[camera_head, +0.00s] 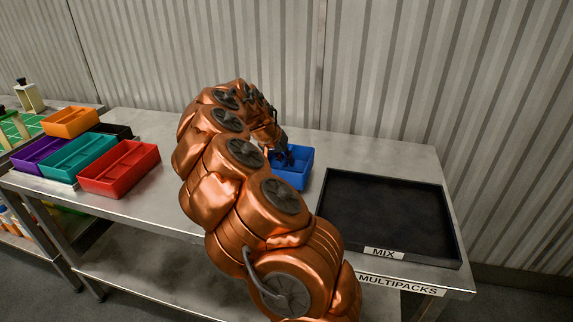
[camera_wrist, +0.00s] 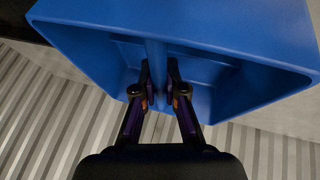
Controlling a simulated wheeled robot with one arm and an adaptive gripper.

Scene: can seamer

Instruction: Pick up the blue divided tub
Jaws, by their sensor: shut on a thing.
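The blue divided tub (camera_head: 293,170) is at the middle of the metal table in the head view, partly hidden behind my arm. In the wrist view the blue divided tub (camera_wrist: 215,25) fills the top of the picture, with its divider running between two compartments. My gripper (camera_wrist: 159,75) has one finger on each side of the divider and is shut on it. In the head view my gripper (camera_head: 283,155) reaches into the tub from the left. I cannot tell whether the tub touches the table.
A black tray (camera_head: 385,215) labelled MIX lies to the right, empty. Red (camera_head: 119,168), teal (camera_head: 78,157), purple (camera_head: 40,153) and orange (camera_head: 70,122) divided tubs stand at the left. A corrugated wall (camera_head: 380,70) rises behind the table.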

